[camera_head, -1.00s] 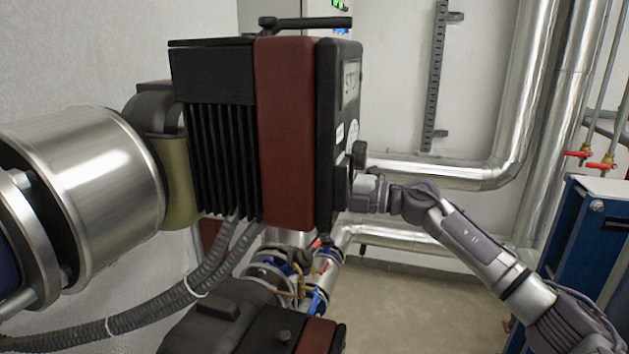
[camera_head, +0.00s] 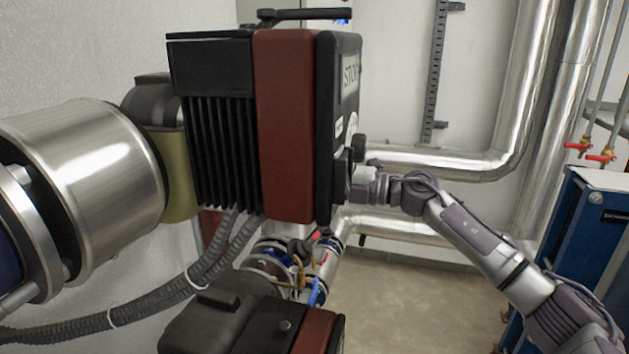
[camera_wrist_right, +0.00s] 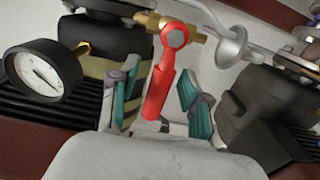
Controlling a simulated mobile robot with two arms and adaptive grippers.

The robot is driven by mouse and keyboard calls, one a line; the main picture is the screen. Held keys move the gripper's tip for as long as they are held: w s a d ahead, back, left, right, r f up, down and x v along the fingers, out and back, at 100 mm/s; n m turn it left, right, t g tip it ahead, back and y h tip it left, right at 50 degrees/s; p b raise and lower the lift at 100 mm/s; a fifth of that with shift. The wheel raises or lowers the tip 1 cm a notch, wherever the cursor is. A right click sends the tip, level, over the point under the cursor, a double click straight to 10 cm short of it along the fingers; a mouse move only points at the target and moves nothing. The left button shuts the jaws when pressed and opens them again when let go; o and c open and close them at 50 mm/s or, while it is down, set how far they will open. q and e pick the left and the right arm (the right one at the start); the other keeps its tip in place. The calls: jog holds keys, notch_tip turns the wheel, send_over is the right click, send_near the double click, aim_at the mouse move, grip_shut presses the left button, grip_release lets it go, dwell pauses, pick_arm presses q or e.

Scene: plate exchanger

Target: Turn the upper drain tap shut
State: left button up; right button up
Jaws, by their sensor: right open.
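In the right wrist view, a tap with a red lever (camera_wrist_right: 160,88) sits on a small brass fitting (camera_wrist_right: 147,22). The lever hangs down from its round red hub toward my wrist. My right gripper (camera_wrist_right: 159,78) is open, with one teal-padded finger on each side of the lever. Gaps show between the pads and the lever. I cannot tell from the view whether this is the upper drain tap. In the head view, my right wrist reaches behind the big actuator box (camera_head: 285,130), which hides the fingers and this tap. My left gripper is out of view.
A pressure gauge (camera_wrist_right: 43,72) stands left of the lever in the wrist view. A grey disc-shaped part (camera_wrist_right: 232,45) and a dark housing (camera_wrist_right: 268,105) are close on the right. In the head view, two red-handled taps (camera_head: 600,157) are above a blue cabinet (camera_head: 575,240).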

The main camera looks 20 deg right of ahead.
jog(key=shift+d, duration=0.1)
jog(key=v, duration=1.2)
